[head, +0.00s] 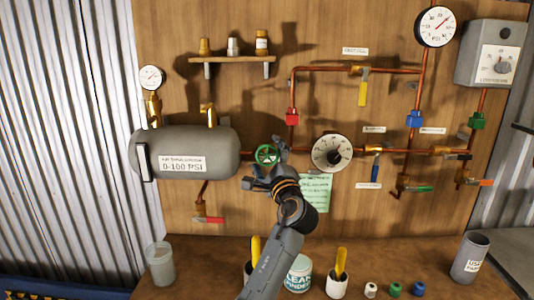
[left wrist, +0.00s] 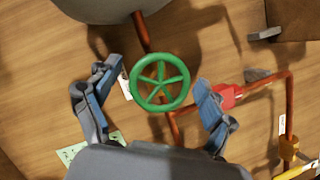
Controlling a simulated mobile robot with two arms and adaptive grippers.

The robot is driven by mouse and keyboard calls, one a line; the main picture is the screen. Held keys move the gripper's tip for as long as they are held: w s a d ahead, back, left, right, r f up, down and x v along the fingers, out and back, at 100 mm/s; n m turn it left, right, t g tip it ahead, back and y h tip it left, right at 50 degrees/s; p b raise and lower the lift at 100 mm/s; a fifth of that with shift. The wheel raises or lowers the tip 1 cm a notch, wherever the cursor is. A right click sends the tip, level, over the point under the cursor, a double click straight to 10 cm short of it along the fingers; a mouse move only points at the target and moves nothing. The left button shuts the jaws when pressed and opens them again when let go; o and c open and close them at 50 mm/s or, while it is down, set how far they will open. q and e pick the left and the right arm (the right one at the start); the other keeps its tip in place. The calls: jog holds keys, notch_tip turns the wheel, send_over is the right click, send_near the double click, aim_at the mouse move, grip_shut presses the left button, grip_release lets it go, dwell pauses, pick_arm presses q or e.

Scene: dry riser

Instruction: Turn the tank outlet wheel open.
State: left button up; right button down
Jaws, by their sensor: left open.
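The tank outlet wheel is a small green five-spoked handwheel (head: 267,155) on the copper pipe just right of the grey tank (head: 195,152). In the left wrist view the wheel (left wrist: 160,83) faces the camera, whole and unobstructed. My left gripper (head: 264,172) is in front of the board, at the wheel's lower edge in the head view. In the left wrist view its open fingers (left wrist: 156,85) stand on either side of the wheel, with a gap on each side. I cannot tell whether they reach its depth. My right gripper is not in view.
A green note (head: 315,192) hangs behind my left arm. A shelf (head: 232,60) is above.

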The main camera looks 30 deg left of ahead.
pick_arm(q)
jog(key=shift+a, duration=0.1)
jog(key=c, duration=1.2)
jog(key=shift+o, duration=0.2)
jog(key=shift+n, duration=0.3)
jog(key=n+g, duration=0.1)
jog(key=n, duration=0.2)
jog(key=shift+n+h, duration=0.3)
jog(key=shift+n+g+h+p, duration=0.3)
jog(key=shift+n+g+p, duration=0.25)
jog(key=shift+n, duration=0.85)
